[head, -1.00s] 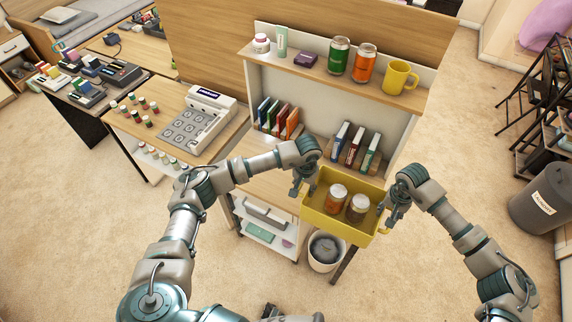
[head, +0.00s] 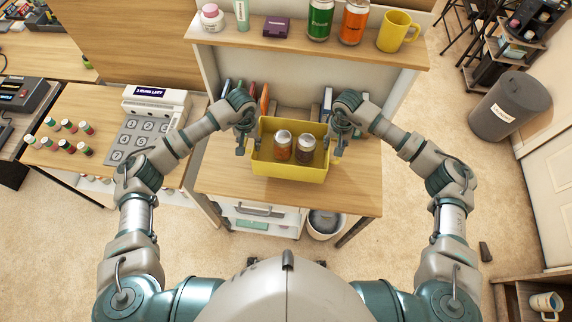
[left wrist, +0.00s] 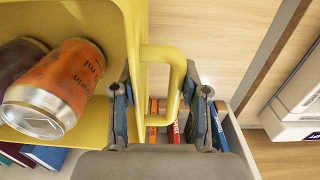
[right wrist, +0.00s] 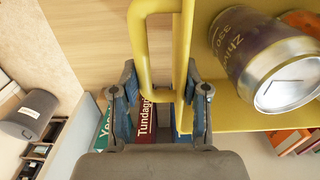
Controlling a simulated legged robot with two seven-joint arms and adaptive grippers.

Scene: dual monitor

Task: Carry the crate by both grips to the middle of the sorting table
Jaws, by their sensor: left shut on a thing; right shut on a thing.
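A yellow crate (head: 290,167) is over the middle of the wooden sorting table (head: 345,195), looking level. Whether it touches the tabletop is not clear. An orange can (head: 282,146) and a dark can (head: 305,149) stand in it. My left gripper (head: 241,148) is shut on the crate's left grip; in the left wrist view the yellow grip (left wrist: 174,75) runs between its fingers. My right gripper (head: 338,148) is shut on the right grip, which shows between its fingers in the right wrist view (right wrist: 140,50).
Books (head: 264,100) stand behind the crate on both sides. A shelf (head: 300,45) above them holds jars, cans and a yellow mug (head: 396,30). A side table (head: 85,170) with a keypad device stands left. A white bin (head: 326,222) is below. Bare tabletop lies in front.

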